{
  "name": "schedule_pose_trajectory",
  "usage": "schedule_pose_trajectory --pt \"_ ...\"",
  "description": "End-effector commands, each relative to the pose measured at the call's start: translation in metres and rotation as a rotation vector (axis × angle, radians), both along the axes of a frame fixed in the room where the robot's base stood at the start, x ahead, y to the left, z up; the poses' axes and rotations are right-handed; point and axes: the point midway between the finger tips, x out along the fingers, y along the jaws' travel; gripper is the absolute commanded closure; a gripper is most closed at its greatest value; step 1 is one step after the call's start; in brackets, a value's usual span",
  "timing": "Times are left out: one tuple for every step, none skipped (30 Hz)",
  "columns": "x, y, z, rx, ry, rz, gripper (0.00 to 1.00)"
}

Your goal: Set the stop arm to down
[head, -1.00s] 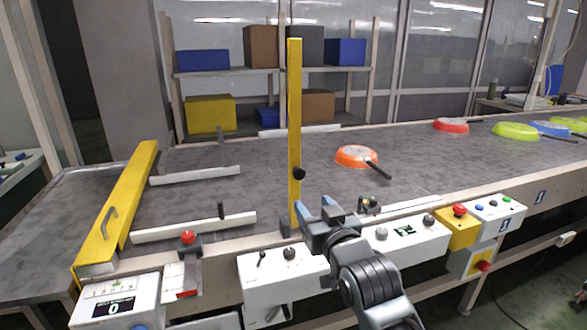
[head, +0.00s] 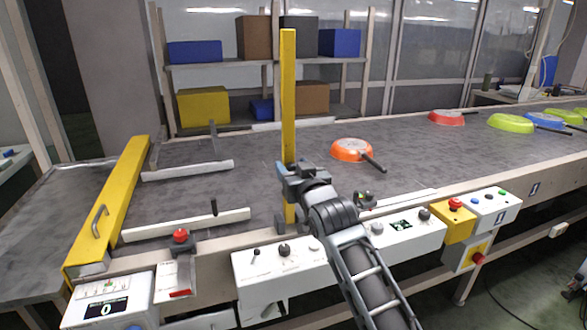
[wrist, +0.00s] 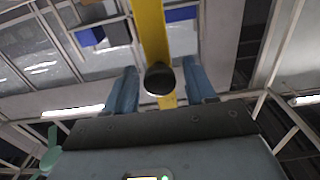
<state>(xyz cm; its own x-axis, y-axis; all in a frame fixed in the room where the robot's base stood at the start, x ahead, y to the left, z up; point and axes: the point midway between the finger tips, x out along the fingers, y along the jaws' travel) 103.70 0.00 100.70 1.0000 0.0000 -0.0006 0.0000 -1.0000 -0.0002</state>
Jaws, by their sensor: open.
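The yellow stop arm (head: 288,95) stands upright at the near edge of the conveyor in the head view. In the wrist view the yellow arm (wrist: 150,30) runs up from behind a round black knob (wrist: 160,78). My gripper (head: 281,168) is at the lower part of the stop arm and hides the knob in the head view. In the wrist view my gripper (wrist: 163,88) is open, with one blue finger on each side of the knob. Whether either finger touches it I cannot tell.
An orange pan (head: 352,151) lies on the conveyor belt (head: 250,180) right of the stop arm, with more pans farther right. A yellow gate bar (head: 110,205) lies across the left end. White control boxes (head: 270,268) line the near edge.

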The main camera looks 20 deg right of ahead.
Motion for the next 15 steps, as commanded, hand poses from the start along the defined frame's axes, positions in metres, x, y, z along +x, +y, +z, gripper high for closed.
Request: schedule_pose_trajectory --pt "0.0001 0.0001 -0.0001 0.000 0.000 0.000 0.45" --pt "0.0000 0.0001 -0.0001 0.000 0.000 0.000 0.45" --pt "-0.0001 0.0001 -0.0001 0.000 0.000 0.000 0.45" --pt "-0.0001 0.0001 0.0000 0.000 0.000 0.000 0.45" --pt "-0.0001 0.0001 0.0000 0.000 0.000 0.000 0.45" --pt "-0.0002 0.0001 0.0000 0.000 0.000 0.000 0.49" --pt "-0.0002 0.0001 0.0000 0.000 0.000 0.000 0.52" --pt "-0.0002 0.0001 0.0000 0.000 0.000 0.000 0.54" --pt "-0.0003 0.0001 0.0000 0.000 0.000 0.000 0.58" --pt "-0.0003 0.0001 0.0000 0.000 0.000 0.000 0.61" --pt "-0.0003 0.0002 0.0000 0.000 0.000 0.000 0.64" --pt "-0.0003 0.0002 0.0000 0.000 0.000 0.000 0.68" --pt "-0.0003 0.0002 0.0000 0.000 0.000 0.000 0.71" --pt "-0.0003 0.0002 0.0000 0.000 0.000 0.000 0.74" --pt "-0.0004 0.0001 0.0000 0.000 0.000 0.000 0.77"
